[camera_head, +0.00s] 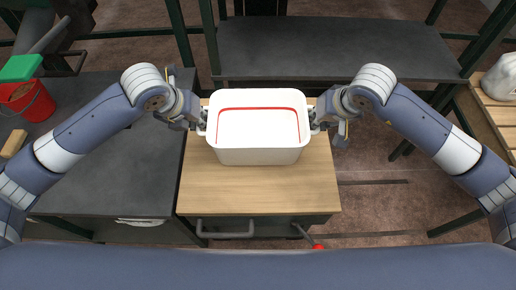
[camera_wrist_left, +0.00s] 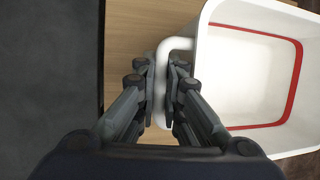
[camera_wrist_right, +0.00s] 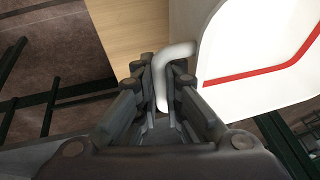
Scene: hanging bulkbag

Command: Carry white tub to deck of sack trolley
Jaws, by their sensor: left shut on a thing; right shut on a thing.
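The white tub (camera_head: 258,156) is a rectangular open box with a red line around its inside. In the head view it is over the far part of a wooden top; I cannot tell whether it touches the wood. My left gripper (camera_head: 202,120) is shut on the tub's left handle, which shows between the fingers in the left wrist view (camera_wrist_left: 163,80). My right gripper (camera_head: 316,118) is shut on the right handle, also seen between the fingers in the right wrist view (camera_wrist_right: 163,88). The tub looks empty and level. I cannot identify the sack trolley's deck for certain.
The wooden top (camera_head: 258,190) has a grey push handle (camera_head: 226,234) at its near edge. A dark bench (camera_head: 100,180) with a red bucket (camera_head: 30,102) stands left. A dark table (camera_head: 340,48) stands behind. A wooden slatted surface (camera_head: 490,115) with a pale container (camera_head: 502,78) is at right.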

